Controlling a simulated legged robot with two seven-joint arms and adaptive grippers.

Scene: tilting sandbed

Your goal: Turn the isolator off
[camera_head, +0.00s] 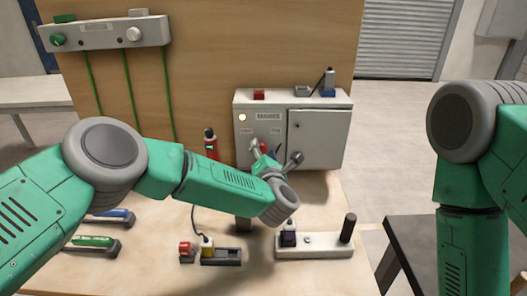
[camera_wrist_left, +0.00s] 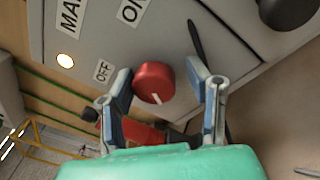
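The isolator is a red rotary knob (camera_head: 263,147) on the front of a grey box (camera_head: 320,135) labelled MAINS. My right gripper is out of view.
A red bottle (camera_head: 210,145) stands left of the box. Switch blocks (camera_head: 228,257) and a grey base with a black post (camera_head: 320,247) lie on the table in front.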

